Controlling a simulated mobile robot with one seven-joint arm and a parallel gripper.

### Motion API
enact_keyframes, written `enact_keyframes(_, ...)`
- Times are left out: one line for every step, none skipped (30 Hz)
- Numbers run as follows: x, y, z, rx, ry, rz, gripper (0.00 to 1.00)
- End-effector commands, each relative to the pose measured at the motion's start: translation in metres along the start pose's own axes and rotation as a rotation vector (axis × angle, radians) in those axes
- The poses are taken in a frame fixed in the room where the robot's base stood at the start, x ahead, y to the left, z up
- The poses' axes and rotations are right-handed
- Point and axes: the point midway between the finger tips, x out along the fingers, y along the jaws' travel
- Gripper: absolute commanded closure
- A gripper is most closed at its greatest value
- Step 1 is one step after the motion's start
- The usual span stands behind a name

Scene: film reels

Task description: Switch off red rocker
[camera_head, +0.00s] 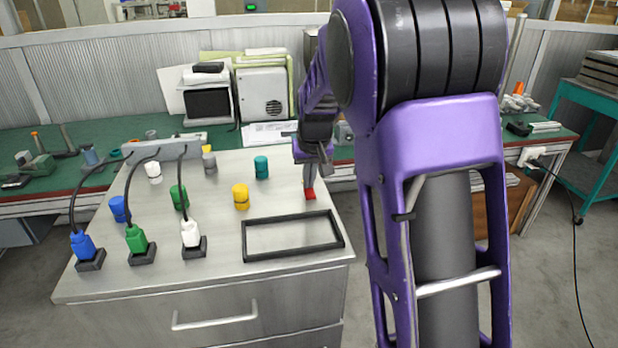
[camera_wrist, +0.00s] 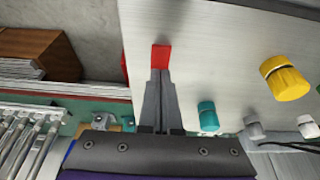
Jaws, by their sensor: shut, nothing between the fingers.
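The red rocker (camera_head: 310,194) is a small red block on the metal cabinet top (camera_head: 290,185), near its right edge and behind the black rectangular frame. It also shows in the wrist view (camera_wrist: 160,57), directly beyond my fingertips. My gripper (camera_head: 309,184) is shut, with its two fingers together and nothing between them. It points down at the rocker; in the wrist view its tips (camera_wrist: 160,74) meet the rocker's near edge. I cannot tell whether they touch it. The rocker's tilt and its near end are not clear.
A black rectangular frame (camera_head: 247,252) lies in front of the rocker. Yellow (camera_head: 241,196) and teal (camera_head: 261,167) knobs stand to its left. Blue (camera_head: 83,246), green (camera_head: 137,240) and white (camera_head: 191,235) cabled plugs stand further left. A green workbench (camera_head: 50,150) is behind.

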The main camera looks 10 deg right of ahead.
Motion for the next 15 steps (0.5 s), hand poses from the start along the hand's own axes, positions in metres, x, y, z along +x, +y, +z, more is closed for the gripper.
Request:
enact_keyframes(-0.0023,0.0002,-0.0019,0.0,-0.013,0.001,1.0)
enact_keyframes(-0.0022,0.0002,-0.0025,0.0,-0.024,0.001,1.0)
enact_keyframes(-0.0024,0.0002,-0.0038,0.0,-0.04,0.001,1.0)
enact_keyframes(-0.0017,0.0002,-0.0042,0.0,-0.055,0.001,1.0)
enact_keyframes(-0.0011,0.0003,-0.0046,0.0,-0.072,0.001,1.0)
enact_keyframes(0.0044,-0.0001,-0.0018,0.0,-0.065,0.0,1.0)
enact_keyframes(0.0046,-0.0002,-0.0015,0.0,-0.064,0.0,1.0)
enact_keyframes(0.0045,-0.0002,-0.0015,0.0,-0.063,0.0,1.0)
enact_keyframes(0.0044,-0.0002,-0.0015,0.0,-0.063,0.0,1.0)
enact_keyframes(0.0044,-0.0002,-0.0015,0.0,-0.063,0.0,1.0)
enact_keyframes(0.0044,-0.0002,-0.0015,0.0,-0.063,0.0,1.0)
enact_keyframes(0.0044,-0.0002,-0.0012,0.0,-0.063,0.0,1.0)
enact_keyframes(0.0043,-0.0002,-0.0008,0.0,-0.063,0.0,1.0)
enact_keyframes(0.0043,-0.0002,-0.0002,0.0,-0.063,0.0,1.0)
enact_keyframes(0.0041,-0.0002,0.0009,0.0,-0.064,0.0,1.0)
